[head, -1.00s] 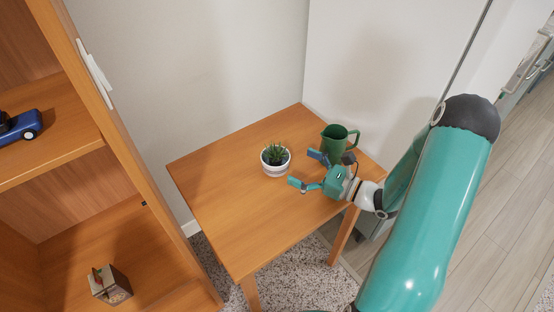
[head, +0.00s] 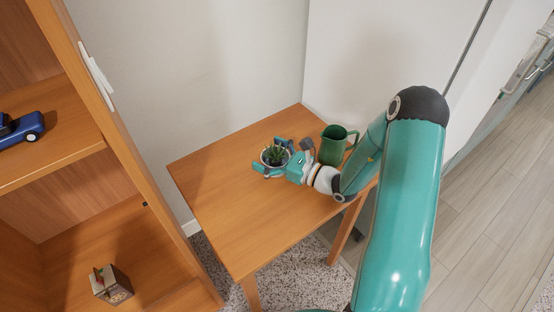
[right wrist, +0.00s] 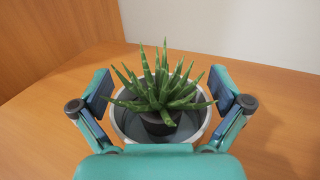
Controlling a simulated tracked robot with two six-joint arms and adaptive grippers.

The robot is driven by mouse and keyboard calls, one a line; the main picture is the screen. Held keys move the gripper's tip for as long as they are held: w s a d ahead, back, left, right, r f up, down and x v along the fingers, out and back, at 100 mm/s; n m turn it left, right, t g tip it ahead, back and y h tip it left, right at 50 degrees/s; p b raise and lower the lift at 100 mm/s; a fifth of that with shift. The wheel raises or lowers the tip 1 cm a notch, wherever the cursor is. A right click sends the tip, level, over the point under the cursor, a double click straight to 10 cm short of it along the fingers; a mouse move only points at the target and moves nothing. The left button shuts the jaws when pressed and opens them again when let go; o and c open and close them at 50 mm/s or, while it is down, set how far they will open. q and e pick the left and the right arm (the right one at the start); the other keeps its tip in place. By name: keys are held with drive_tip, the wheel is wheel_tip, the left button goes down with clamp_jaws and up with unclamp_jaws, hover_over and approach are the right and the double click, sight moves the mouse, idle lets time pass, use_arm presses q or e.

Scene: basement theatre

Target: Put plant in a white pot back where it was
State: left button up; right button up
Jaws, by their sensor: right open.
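The plant in a white pot (head: 275,155) stands upright on the wooden table (head: 225,210), toward its back. Its spiky green leaves (right wrist: 160,88) fill the middle of the right wrist view, with the pale pot rim around them. My right gripper (head: 270,156) is open, with one finger on each side of the pot. In the right wrist view its blue-padded fingers (right wrist: 160,102) flank the pot, with gaps visible. The lower part of the pot is hidden by the gripper. My left gripper is not in view.
A green pitcher (head: 332,146) stands on the table just right of my right gripper. A wooden shelf unit at the left holds a blue toy car (head: 20,128) and a small box (head: 111,285). The table's front and left parts are clear.

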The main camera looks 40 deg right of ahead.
drive_tip(key=c, duration=1.5)
drive_tip(key=shift+r, duration=0.2)
